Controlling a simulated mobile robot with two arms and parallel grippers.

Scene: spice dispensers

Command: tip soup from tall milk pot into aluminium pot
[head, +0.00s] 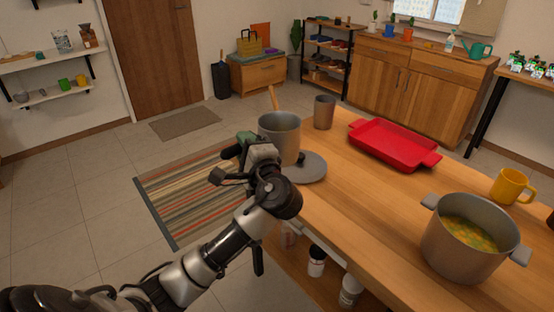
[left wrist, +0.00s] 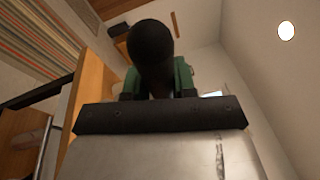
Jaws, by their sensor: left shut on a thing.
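The tall milk pot (head: 280,138) is a grey metal pot near the left end of the wooden table. It looks upright, and a wooden stick shows above its rim. I cannot tell whether it touches the table. My left gripper (head: 249,143) is at its left side, shut on its handle. In the left wrist view, a dark rounded part (left wrist: 151,50), probably the handle, sits between the green fingers. The inside of the pot is hidden. The aluminium pot (head: 462,257) stands upright at the front right, with orange and green soup (head: 470,233) in it. My right gripper is out of view.
A grey lid (head: 312,168) with a dark knob lies just right of the milk pot. Behind are a grey tumbler (head: 324,112) and a red tray (head: 393,145). A yellow mug (head: 509,187) stands behind the aluminium pot. The table between lid and aluminium pot is clear.

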